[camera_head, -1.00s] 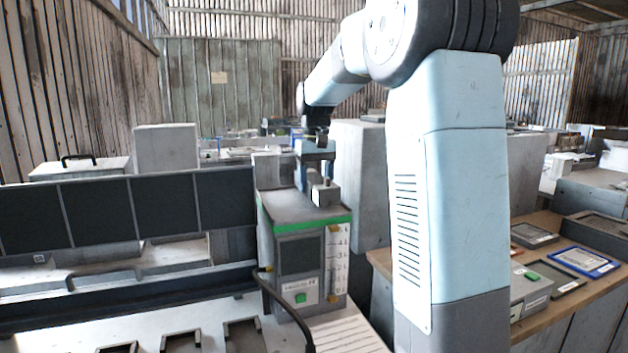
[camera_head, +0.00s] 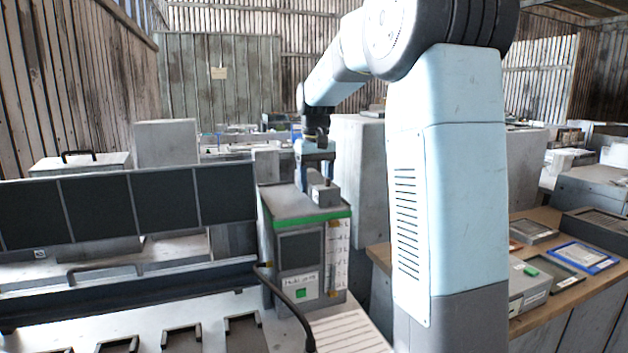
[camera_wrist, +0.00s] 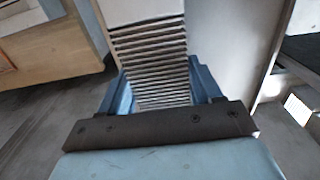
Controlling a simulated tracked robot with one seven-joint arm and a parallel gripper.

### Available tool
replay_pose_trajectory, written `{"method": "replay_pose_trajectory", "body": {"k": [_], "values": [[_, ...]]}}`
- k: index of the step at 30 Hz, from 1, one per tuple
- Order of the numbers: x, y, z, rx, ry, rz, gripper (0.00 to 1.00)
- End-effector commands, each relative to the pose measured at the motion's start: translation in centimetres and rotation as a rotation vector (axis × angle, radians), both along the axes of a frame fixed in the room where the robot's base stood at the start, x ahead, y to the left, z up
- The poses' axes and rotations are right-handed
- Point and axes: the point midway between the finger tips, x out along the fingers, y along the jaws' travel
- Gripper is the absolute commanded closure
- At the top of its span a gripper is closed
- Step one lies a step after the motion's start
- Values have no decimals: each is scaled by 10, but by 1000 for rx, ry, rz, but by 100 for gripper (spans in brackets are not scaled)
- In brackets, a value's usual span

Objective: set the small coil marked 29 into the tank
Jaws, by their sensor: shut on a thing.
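A grey box-shaped unit with a green band, a front label and a numbered scale (camera_head: 299,228) stands in the middle of the head view; it looks like the tank. My gripper (camera_head: 315,182) points down at its top. In the wrist view, my gripper's blue fingers (camera_wrist: 162,88) are shut on a grey ribbed piece (camera_wrist: 148,42), which looks like the coil. No number shows on it. A small grey block (camera_head: 325,194) shows at the fingertips in the head view; I cannot tell whether it is part of the held piece or of the unit.
A dark panelled screen (camera_head: 130,208) stands to the left, behind a pale bench (camera_head: 190,312) with several dark brackets. A tall grey cabinet (camera_head: 358,185) stands close behind my gripper. A wooden bench (camera_head: 570,295) at right holds trays and a blue-framed panel (camera_head: 582,257).

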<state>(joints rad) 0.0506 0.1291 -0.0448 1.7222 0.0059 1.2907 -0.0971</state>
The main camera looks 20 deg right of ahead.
Motion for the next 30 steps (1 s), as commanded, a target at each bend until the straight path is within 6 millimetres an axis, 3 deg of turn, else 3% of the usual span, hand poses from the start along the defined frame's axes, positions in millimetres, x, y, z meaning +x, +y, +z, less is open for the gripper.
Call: {"method": "replay_pose_trajectory", "body": {"k": [6, 7, 15, 23, 30], "values": [[0, 0, 0, 0, -1, 0, 84], [0, 0, 0, 0, -1, 0, 34], [0, 0, 0, 0, -1, 0, 8], [0, 0, 0, 0, 1, -1, 6], [1, 0, 16, 0, -2, -1, 6]]}}
